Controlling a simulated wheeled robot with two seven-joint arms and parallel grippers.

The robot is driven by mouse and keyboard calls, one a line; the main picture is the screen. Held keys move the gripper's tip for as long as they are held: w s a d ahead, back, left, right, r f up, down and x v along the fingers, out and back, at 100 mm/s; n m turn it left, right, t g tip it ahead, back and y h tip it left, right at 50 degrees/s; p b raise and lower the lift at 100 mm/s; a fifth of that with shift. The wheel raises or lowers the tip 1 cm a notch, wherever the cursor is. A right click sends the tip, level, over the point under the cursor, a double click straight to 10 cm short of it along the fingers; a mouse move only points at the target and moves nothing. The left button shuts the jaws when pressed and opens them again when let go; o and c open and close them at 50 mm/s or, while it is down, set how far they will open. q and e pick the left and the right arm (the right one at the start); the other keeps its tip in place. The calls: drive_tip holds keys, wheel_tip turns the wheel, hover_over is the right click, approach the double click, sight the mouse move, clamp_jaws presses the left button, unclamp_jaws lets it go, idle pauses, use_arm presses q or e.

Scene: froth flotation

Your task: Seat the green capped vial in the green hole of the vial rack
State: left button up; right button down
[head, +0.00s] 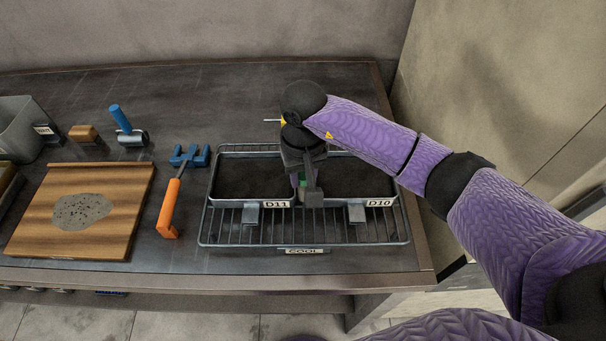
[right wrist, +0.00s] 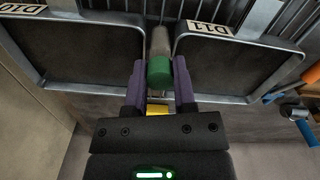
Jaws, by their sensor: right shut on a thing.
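The green capped vial (right wrist: 160,70) is between the purple fingers of my right gripper (right wrist: 159,84) in the right wrist view. Its pale body points away from the gripper, into the gap between two dark trays. In the head view my right gripper (head: 304,190) points down over the gap between the trays, and only a bit of green shows at its fingers. The vial's lower end is hard to make out, so I cannot tell whether it touches anything. I cannot identify a vial rack or a green hole in either view. My left gripper is not in view.
The trays D11 (head: 240,178) and D10 (head: 365,180) sit on a wire rack (head: 225,227) labelled COOL. To the left are an orange-handled tool (head: 169,205), a blue holder (head: 189,155), a roller (head: 122,120) and a wooden board (head: 120,215). A wall stands right of the table.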

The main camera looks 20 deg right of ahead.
drive_tip(key=shift+f, duration=0.25)
drive_tip(key=shift+f, duration=0.15)
drive_tip(key=shift+c, duration=2.2)
unclamp_jaws()
